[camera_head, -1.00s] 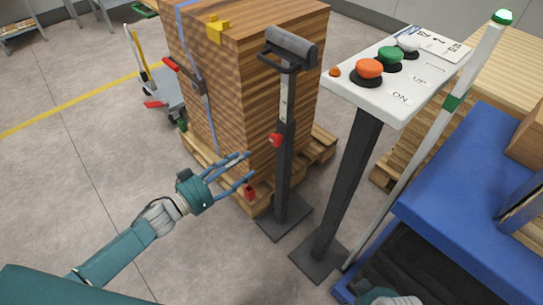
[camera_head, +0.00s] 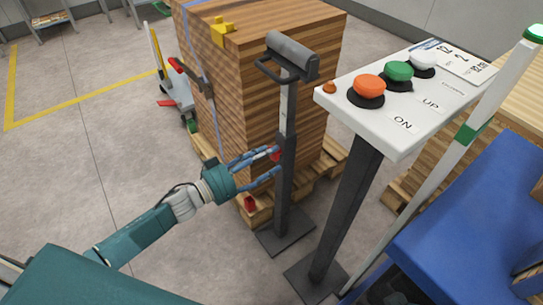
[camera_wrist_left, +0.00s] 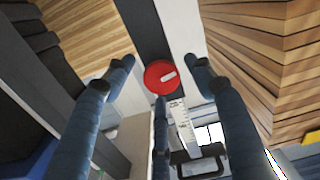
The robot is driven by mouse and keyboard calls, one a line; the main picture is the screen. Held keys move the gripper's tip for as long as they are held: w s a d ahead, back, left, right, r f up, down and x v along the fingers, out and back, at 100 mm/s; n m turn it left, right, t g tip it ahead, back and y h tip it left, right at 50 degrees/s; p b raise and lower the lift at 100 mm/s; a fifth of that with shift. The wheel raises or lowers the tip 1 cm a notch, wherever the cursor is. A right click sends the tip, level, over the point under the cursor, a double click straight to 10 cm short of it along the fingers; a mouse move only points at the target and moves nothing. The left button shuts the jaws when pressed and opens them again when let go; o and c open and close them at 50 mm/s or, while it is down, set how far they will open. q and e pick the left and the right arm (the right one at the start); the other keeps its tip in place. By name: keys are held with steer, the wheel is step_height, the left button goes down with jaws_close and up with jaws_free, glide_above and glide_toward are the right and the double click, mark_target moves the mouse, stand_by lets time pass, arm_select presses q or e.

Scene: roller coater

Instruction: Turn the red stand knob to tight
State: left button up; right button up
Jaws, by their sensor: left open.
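The red stand knob (camera_head: 275,154) sits on the side of a dark upright stand (camera_head: 286,190) with a grey roller head on top. In the left wrist view the knob (camera_wrist_left: 161,77) is a round red disc with a pale pointer mark, in front of the fingers. My left gripper (camera_head: 268,163) is open, its blue fingers reaching toward the knob. In the wrist view the fingers lie to either side of and below the knob; contact cannot be told. A scale strip (camera_wrist_left: 183,125) shows on the stand beside the knob. My right gripper is not clearly in view.
A wooden stack (camera_head: 230,85) on a pallet stands close behind the stand. A control panel (camera_head: 400,115) with orange, green and white buttons stands to the right on a dark post. A blue machine (camera_head: 470,225) is at the right.

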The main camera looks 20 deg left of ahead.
arm_select(q)
steer(key=shift+s, duration=0.1)
steer(key=c, duration=1.1)
